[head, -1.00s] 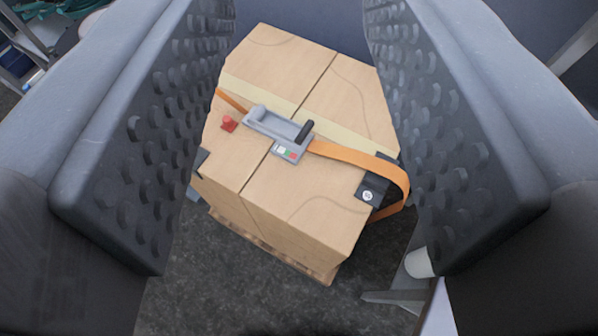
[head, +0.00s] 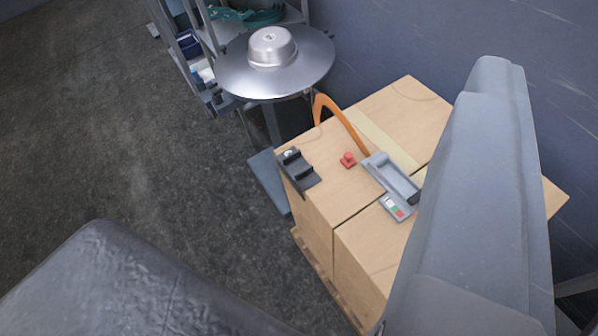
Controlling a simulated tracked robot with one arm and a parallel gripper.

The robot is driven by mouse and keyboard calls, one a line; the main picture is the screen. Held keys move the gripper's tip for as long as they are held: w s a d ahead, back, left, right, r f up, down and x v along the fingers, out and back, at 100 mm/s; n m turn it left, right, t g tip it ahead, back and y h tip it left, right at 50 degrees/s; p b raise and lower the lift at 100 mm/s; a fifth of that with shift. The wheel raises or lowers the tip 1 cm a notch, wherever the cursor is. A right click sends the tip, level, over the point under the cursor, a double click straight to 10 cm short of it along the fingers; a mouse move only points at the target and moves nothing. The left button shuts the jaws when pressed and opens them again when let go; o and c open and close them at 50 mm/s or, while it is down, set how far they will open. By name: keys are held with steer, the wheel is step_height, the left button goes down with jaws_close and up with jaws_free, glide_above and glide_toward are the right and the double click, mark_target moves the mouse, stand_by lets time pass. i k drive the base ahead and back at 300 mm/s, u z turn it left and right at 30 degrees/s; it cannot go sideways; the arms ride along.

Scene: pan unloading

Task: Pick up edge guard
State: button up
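A black edge guard (head: 298,172) sits on the left top edge of the stacked cardboard boxes (head: 330,190), with a small white mark on it. An orange strap (head: 342,118) rises in a loop at the boxes' far left edge and runs to a grey strapping tool (head: 390,180) on top. My gripper (head: 300,150) is open, with one finger at the right and a dark part at the lower left. The edge guard shows between these, apart from both. The right finger hides the right part of the boxes and the strap's other end.
A red knob-like piece (head: 347,160) lies on the boxes beside the tool. A blue-grey wall (head: 400,40) is close behind. The floor (head: 90,130) at left is clear.

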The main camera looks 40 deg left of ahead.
mark_target(301, 176)
steer(key=k, duration=1.3)
steer(key=u, duration=0.5)
steer(key=i, duration=1.25)
steer(key=u, duration=0.75)
steer(key=i, duration=0.65)
